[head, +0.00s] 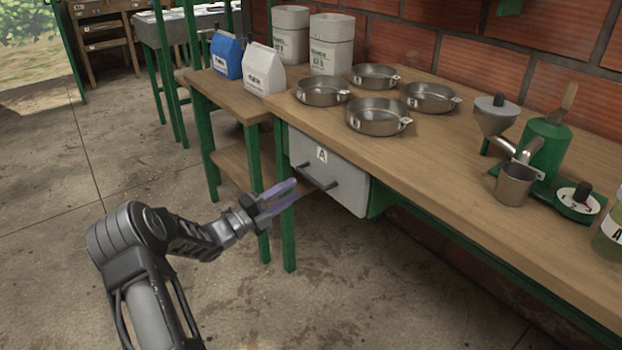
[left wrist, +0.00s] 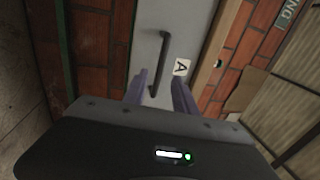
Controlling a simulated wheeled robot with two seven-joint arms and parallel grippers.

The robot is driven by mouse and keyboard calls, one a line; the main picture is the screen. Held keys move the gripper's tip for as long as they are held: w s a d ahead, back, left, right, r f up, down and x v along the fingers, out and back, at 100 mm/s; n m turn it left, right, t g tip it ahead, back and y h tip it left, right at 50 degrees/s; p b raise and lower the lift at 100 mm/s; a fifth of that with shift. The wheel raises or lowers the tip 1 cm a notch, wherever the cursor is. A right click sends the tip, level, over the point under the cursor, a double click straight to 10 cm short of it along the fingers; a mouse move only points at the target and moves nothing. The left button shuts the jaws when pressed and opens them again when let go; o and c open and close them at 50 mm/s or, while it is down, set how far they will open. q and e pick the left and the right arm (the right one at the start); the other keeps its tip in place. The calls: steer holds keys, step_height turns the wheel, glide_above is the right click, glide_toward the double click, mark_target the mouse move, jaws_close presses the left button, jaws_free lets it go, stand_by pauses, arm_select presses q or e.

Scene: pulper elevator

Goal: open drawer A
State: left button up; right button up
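Drawer A (head: 336,184) is a light grey front under the wooden worktop, marked with an "A" label (head: 322,154). Its dark bar handle (head: 318,178) stands out from the front. The drawer front looks flush with the bench. My left gripper (head: 287,194) is in front of the drawer, left of the handle, with its two purple fingers apart and nothing between them. In the left wrist view the handle (left wrist: 161,62) lies ahead of the fingertips, and the gripper (left wrist: 162,84) is apart from it. My right gripper is not in view.
A green table leg (head: 287,235) stands close to my left gripper. The floor in front is clear.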

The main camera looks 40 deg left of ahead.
mark_target(308, 179)
arm_select(q)
steer(key=b+x, duration=0.1)
steer(key=x, duration=0.6)
steer(key=shift+w, duration=0.1)
jaws_close()
stand_by(1.3)
